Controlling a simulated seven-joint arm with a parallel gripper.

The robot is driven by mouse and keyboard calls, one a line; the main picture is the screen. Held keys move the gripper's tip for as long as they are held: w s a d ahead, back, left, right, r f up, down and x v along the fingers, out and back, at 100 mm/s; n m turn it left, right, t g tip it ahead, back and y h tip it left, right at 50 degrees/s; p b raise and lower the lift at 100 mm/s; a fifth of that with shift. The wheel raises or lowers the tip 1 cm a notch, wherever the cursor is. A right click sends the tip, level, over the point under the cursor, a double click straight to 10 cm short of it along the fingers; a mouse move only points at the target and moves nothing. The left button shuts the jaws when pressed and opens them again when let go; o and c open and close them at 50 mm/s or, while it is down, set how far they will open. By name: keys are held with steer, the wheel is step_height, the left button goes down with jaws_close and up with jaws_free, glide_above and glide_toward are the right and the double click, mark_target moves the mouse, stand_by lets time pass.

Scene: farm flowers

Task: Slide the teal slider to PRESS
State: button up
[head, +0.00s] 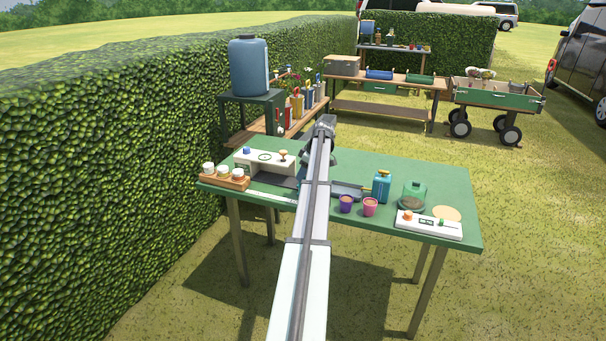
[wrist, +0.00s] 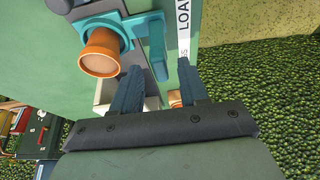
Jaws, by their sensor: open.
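The teal slider (wrist: 156,45) shows in the wrist view as an upright teal bar joined to a teal-blue holder. An orange pot (wrist: 100,48) sits in or against that holder. In the head view my arm hides the slider.
The back right is clear.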

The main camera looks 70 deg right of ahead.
steer(key=shift+w+f, duration=0.1)
steer(key=shift+f, duration=0.15)
steer(key=shift+c, duration=0.3)
jaws_close()
